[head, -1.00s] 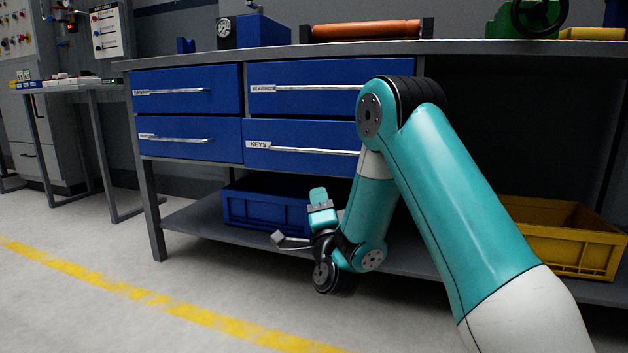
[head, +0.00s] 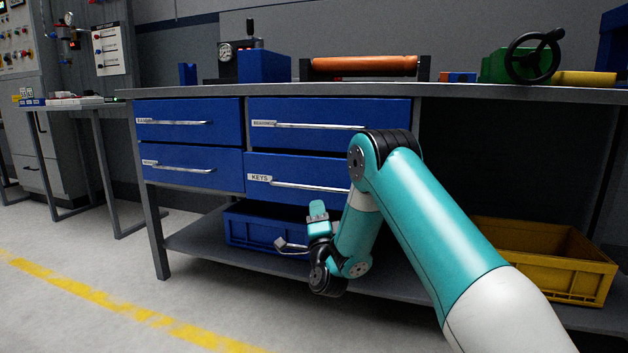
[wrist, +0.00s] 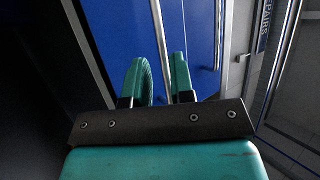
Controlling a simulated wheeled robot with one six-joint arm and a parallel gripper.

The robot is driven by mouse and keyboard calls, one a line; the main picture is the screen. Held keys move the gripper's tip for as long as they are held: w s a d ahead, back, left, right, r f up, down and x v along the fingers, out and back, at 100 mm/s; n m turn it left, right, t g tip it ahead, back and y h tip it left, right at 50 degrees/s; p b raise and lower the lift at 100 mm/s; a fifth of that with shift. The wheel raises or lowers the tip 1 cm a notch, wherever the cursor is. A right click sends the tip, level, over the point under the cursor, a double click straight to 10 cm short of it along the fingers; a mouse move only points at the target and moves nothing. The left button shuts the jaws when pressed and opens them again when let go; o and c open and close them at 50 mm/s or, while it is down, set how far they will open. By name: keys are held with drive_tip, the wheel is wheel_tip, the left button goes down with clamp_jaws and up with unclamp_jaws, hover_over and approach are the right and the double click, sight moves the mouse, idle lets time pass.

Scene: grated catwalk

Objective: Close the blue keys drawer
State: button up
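The blue keys drawer (head: 262,194), with a white KEYS label and a long metal handle (head: 308,186), is at the lower right of the bench's drawer block in the head view. Its front looks slightly forward of its neighbours; my arm hides its right part. My gripper (head: 317,209) is in front of the bench, lower than that handle in the picture. In the wrist view its two teal fingers (wrist: 159,80) stand apart with nothing clearly held. A blue front (wrist: 203,35) and a metal bar lie beyond them; I cannot tell whether they touch.
Other blue drawers sit above (head: 300,110) and to the left (head: 190,180). A blue bin (head: 255,232) and a yellow bin (head: 575,270) are on the lower shelf. A side table (head: 90,105) stands at the left. The floor in front is open, with a yellow line (head: 130,310).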

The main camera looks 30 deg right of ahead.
sight(315, 188)
drive_tip(key=p+x, duration=0.2)
drive_tip(key=x, duration=0.4)
drive_tip(key=shift+w+d+r, duration=0.1)
drive_tip(key=shift+w+r, duration=0.15)
drive_tip(key=shift+r, duration=0.05)
drive_tip(key=shift+w+d+r+p, duration=0.25)
drive_tip(key=shift+w+p, duration=0.3)
drive_tip(key=shift+p, duration=0.2)
drive_tip(key=shift+f, duration=0.1)
clamp_jaws()
